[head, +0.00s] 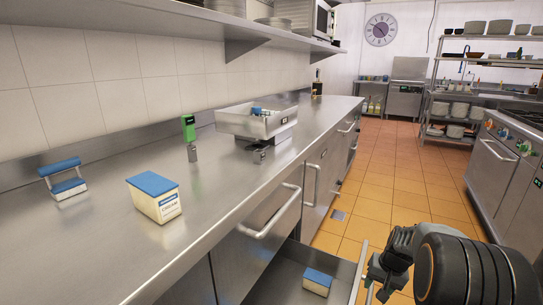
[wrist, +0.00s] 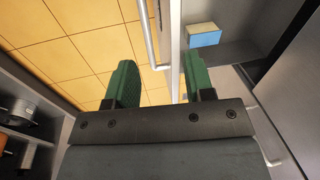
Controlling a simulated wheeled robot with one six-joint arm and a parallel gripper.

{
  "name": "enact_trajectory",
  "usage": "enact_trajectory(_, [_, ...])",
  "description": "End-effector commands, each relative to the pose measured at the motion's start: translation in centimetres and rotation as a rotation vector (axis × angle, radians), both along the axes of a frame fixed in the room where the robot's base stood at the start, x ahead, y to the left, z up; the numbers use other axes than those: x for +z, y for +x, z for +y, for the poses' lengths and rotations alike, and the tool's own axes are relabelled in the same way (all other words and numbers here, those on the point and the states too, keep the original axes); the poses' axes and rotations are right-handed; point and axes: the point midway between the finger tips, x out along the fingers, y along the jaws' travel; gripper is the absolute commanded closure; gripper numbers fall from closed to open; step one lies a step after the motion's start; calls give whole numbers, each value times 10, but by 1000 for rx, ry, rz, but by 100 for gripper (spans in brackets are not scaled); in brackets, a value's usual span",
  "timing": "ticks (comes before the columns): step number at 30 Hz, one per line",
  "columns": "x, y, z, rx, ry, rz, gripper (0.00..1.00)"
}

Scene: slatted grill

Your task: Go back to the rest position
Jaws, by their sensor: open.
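My gripper (wrist: 160,80) shows in the wrist view as two green fingers, apart, with nothing between them. In the head view my arm is at the bottom right, and my gripper (head: 374,284) is partly hidden, next to the front edge of an open drawer (head: 286,272). A small blue and cream box (head: 318,280) lies inside the drawer. The box also shows in the wrist view (wrist: 203,35), beyond the right finger and apart from it.
The steel counter (head: 235,185) holds a blue-topped carton (head: 154,198), a blue and white item (head: 64,179), a green-topped item (head: 189,135) and a metal tray (head: 256,122). A shelf (head: 245,25) hangs above. Orange tiled floor (head: 400,165) is open to the right; a stove (head: 505,165) stands beyond.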

Motion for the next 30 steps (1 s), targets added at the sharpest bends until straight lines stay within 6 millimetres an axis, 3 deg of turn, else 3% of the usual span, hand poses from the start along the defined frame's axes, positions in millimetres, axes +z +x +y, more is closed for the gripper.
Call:
enact_trajectory(1, [52, -4, 15, 33, -19, -17, 52])
enact_trajectory(3, [95, -13, 36, 77, -41, -35, 52])
enact_trajectory(9, [204, -50, 89, 195, -102, -86, 52])
enact_trajectory(15, [290, -93, 129, 300, -156, -144, 52])
enact_trajectory(21, [342, -128, 152, 376, -194, -192, 52])
enact_trajectory(30, [367, -152, 163, 426, -218, -226, 52])
